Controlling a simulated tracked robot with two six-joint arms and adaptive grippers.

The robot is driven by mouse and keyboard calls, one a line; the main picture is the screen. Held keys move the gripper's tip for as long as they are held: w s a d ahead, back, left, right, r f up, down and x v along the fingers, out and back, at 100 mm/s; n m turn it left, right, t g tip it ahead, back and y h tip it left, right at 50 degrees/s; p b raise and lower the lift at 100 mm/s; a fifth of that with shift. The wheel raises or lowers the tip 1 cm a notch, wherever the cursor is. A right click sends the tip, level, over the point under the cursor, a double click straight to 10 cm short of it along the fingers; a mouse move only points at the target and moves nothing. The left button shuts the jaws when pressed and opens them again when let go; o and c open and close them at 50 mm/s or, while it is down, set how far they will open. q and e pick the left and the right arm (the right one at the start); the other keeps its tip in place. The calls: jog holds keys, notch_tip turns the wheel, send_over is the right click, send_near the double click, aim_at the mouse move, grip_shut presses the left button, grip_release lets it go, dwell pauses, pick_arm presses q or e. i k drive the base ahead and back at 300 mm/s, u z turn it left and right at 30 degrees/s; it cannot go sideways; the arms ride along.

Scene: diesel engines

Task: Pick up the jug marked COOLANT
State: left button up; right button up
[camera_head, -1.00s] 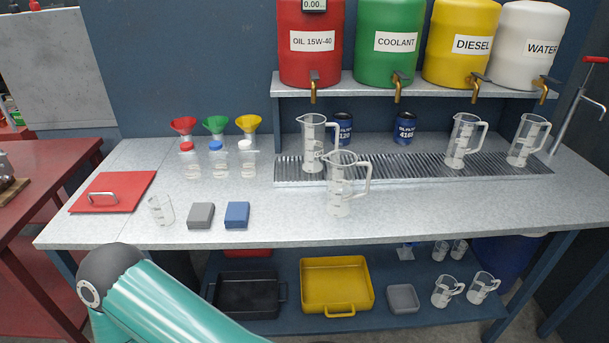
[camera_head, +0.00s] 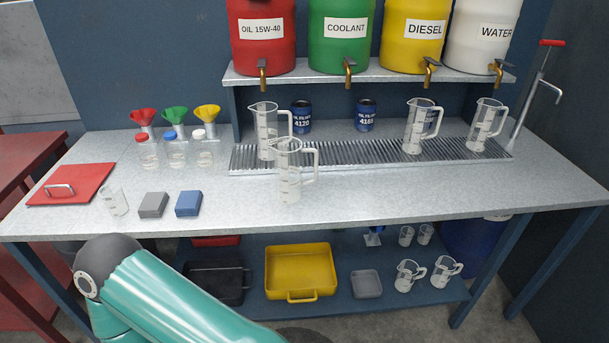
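Several clear jugs with handles stand on the workbench. One jug (camera_head: 289,176) stands upright on the bench in front of the drip grating. Behind it, a second jug (camera_head: 266,133) stands on the grating's left part. Two more, a jug (camera_head: 420,128) and a jug (camera_head: 485,127), stand on the grating at the right. No COOLANT marking is readable on any jug. The green drum (camera_head: 339,46) labelled COOLANT is on the shelf above. My teal arm crosses the lower left, but neither gripper is in view.
The red lid (camera_head: 85,185), grey block (camera_head: 153,205), blue block (camera_head: 188,204) and small beaker (camera_head: 113,201) are on the bench's left. A yellow tray (camera_head: 298,268) and two jugs sit on the lower shelf. The bench's front right is clear.

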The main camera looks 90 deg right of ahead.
aim_at(287, 150)
jog(key=z, duration=0.05)
jog(key=k, duration=1.25)
jog(key=z, duration=1.6)
jog(key=i, duration=0.7)
jog(key=u, duration=0.15)
jog(key=k, duration=0.9)
jog(key=z, duration=0.15)
jog(key=i, duration=0.9)
jog(key=u, duration=0.1)
